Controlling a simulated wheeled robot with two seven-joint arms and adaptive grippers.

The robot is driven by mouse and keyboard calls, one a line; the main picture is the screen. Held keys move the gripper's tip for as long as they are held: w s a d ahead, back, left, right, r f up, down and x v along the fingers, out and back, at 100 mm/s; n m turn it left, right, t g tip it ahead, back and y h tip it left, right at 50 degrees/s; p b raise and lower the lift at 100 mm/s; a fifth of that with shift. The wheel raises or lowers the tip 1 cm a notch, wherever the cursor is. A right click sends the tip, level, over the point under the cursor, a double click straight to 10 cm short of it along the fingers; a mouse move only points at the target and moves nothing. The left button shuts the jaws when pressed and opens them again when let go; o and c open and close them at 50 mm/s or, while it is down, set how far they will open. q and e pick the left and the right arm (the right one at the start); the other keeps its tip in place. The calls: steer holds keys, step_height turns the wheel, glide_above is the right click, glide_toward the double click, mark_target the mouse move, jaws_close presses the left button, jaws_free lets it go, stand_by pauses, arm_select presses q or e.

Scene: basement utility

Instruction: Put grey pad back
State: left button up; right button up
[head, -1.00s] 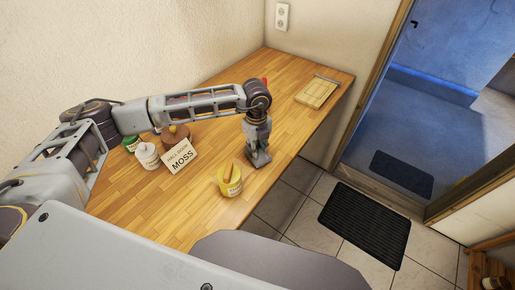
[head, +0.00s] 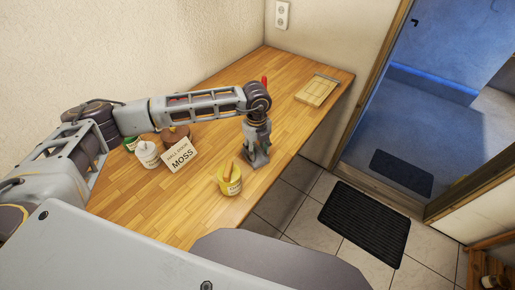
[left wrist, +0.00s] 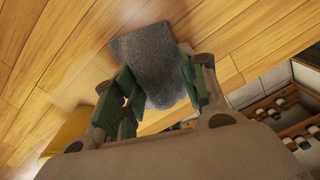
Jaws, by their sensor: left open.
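The grey pad (left wrist: 150,62) lies on the wooden bench top in the left wrist view. It looks like a dark, rough-surfaced block, and its near end sits between the two green-lined fingers. My left gripper (left wrist: 160,80) is open around that end, with a finger on either side. I cannot tell whether the fingers touch it. In the head view my left gripper (head: 257,160) points down at the bench's front edge, just right of the yellow tub, and largely hides the pad. My right gripper is not in view.
On the bench (head: 150,205) stand a yellow tub (head: 230,184), a card reading MOSS (head: 181,155), a white bottle (head: 148,156) and a brown pot (head: 178,134). A clipboard-like wooden board (head: 317,91) lies at the far end. A black mat (head: 365,222) lies on the floor.

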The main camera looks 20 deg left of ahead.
mark_target(257, 148)
arm_select(q)
steer(key=shift+r, duration=0.15)
steer(key=shift+r, duration=0.15)
step_height(257, 148, up, 12)
steer(key=b, duration=0.2)
stand_by(0.5)
stand_by(0.4)
steer(key=shift+s+f, duration=0.1)
steer(key=shift+f, duration=0.1)
